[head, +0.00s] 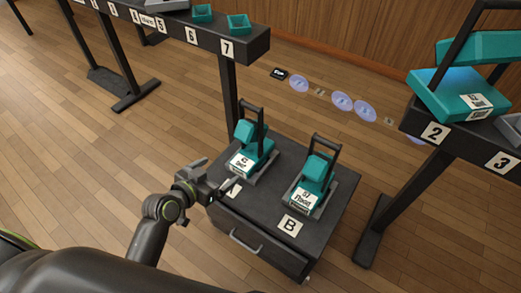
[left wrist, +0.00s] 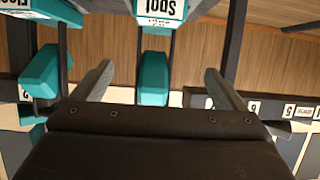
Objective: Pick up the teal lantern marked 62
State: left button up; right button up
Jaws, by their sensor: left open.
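Two teal lanterns with dark handles stand upright on a dark cabinet. The left lantern (head: 249,150) has a white label that reads "Spot" in the left wrist view (left wrist: 158,12); the right lantern (head: 314,183) has one that seems to read "Flood". Their numbers are too small to read, so I cannot tell which is 62. My left gripper (head: 217,188) is open and empty at the cabinet's left edge, just front-left of the Spot lantern. In the left wrist view, that lantern's teal body (left wrist: 153,75) shows between the spread fingers. My right gripper is not in view.
The dark cabinet (head: 262,211) has a drawer with a handle and a "B" card. Another teal lantern (head: 462,95) stands on the rack at right, above label 2. A numbered rack (head: 240,45) with small teal trays stands at the back left. Wooden floor lies between.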

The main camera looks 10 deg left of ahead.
pick_arm(q)
jog(key=b, duration=0.2)
send_near(253, 151)
jog(key=w, duration=0.1)
jog(key=w+d, duration=0.1)
jog(key=shift+w+r, duration=0.25)
jog(key=shift+w, duration=0.15)
jog(key=b+x, duration=0.1)
jog(key=x, duration=0.4)
jog(key=shift+w+d+b, duration=0.1)
jog(key=shift+w+b, duration=0.1)
jog(key=shift+b, duration=0.1)
jog(key=shift+w+d, duration=0.1)
jog(key=shift+w, duration=0.35)
jog(key=c, duration=1.8)
jog(key=shift+o, duration=0.2)
jog(key=shift+w+r, duration=0.1)
jog(key=shift+r, duration=0.1)
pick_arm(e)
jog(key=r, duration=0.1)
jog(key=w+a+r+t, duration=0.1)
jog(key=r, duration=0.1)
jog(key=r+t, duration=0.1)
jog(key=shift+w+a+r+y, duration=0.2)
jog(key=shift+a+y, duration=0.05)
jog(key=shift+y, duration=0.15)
